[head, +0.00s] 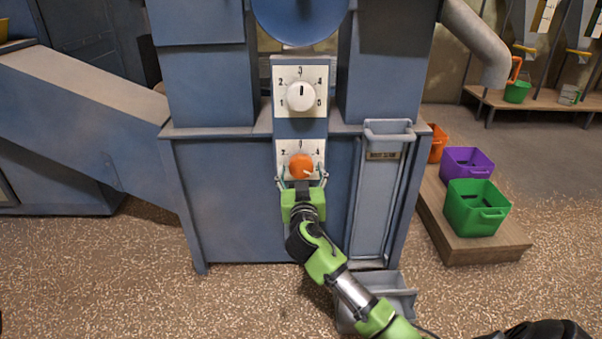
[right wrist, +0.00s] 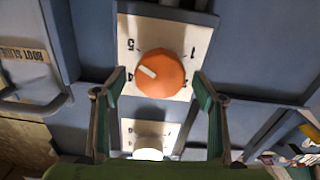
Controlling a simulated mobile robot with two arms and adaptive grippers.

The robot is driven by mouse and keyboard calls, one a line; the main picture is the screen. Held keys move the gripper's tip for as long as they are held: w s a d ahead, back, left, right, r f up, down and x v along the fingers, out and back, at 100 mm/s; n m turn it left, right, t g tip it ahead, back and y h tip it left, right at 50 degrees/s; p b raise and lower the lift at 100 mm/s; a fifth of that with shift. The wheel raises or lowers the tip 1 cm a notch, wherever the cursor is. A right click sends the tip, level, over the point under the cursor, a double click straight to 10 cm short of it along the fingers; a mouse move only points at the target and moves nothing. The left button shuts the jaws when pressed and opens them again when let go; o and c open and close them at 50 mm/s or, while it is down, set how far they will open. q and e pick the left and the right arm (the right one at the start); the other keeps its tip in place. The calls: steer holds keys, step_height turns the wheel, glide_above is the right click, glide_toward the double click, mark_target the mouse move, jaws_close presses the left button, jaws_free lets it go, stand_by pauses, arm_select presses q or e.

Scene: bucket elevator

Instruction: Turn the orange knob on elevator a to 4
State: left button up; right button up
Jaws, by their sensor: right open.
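The orange knob (head: 301,166) sits on the lower white dial plate (head: 319,150) of the blue elevator. In the right wrist view the knob (right wrist: 160,73) shows upside down. Its white mark points up-left there, toward the 5, past the 4. My right gripper (head: 303,181) is at the knob from below. Its open fingers stand on either side of the knob, and gaps show between them and it in the right wrist view (right wrist: 158,96). The 5 and 1 are hidden in the head view. My left gripper is not in view.
A white knob (head: 301,96) on the upper dial plate points to about 3. A grey chute door (head: 385,135) is right of the plates, above a grey bin (head: 393,297). Purple (head: 467,161) and green (head: 477,207) buckets stand on a wooden platform (head: 484,248) at right.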

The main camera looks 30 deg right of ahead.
steer(key=shift+x, duration=0.9)
steer(key=shift+c, duration=0.3)
steer(key=c, duration=1)
steer(key=shift+c, duration=0.2)
